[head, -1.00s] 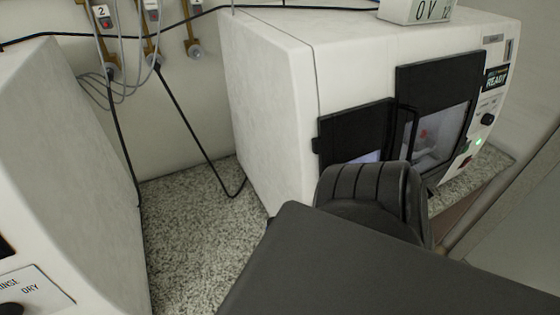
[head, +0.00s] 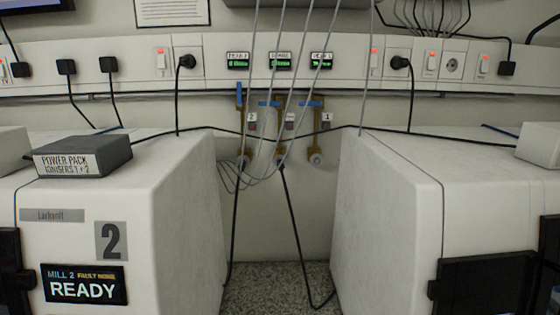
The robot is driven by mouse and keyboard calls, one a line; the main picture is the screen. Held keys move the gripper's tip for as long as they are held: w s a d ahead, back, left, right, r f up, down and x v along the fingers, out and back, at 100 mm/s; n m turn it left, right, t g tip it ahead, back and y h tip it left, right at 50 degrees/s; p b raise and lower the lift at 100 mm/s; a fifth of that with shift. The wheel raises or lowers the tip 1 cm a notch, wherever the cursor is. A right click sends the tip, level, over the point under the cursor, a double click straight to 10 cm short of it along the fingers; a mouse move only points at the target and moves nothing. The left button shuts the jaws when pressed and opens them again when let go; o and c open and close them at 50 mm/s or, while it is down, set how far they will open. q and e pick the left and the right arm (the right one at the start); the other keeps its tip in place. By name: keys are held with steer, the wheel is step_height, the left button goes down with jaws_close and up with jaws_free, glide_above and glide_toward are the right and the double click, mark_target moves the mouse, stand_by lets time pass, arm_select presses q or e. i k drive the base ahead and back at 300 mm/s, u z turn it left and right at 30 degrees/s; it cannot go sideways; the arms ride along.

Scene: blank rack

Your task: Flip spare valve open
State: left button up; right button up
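Three brass valves with blue handles hang in a row on the back wall between two white machines. The left valve (head: 243,130) has its blue handle (head: 239,94) pointing up. The middle valve (head: 278,128) and the right valve (head: 315,135) have their blue handles lying crosswise. Small tags hang beside them; the right tag reads 1, and the others are too small to read surely. I cannot tell by label which valve is the spare. Three green displays (head: 280,61) sit above the valves; their text is blurred. Neither of my grippers is in view.
Mill 2 (head: 165,190) stands at the left with a power pack (head: 82,155) on top. Another white machine (head: 390,190) stands at the right. Grey tubes and black cables (head: 296,215) hang across the valves. A gap over the speckled counter (head: 280,280) lies between the machines.

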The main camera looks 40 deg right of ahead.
mark_target(279, 103)
steer(key=z, duration=1.25)
steer(key=k, duration=0.45)
steer(key=u, duration=2.3)
steer(key=k, duration=1.05)
steer(key=z, duration=1.85)
steer(key=i, duration=0.5)
steer(key=u, duration=0.05)
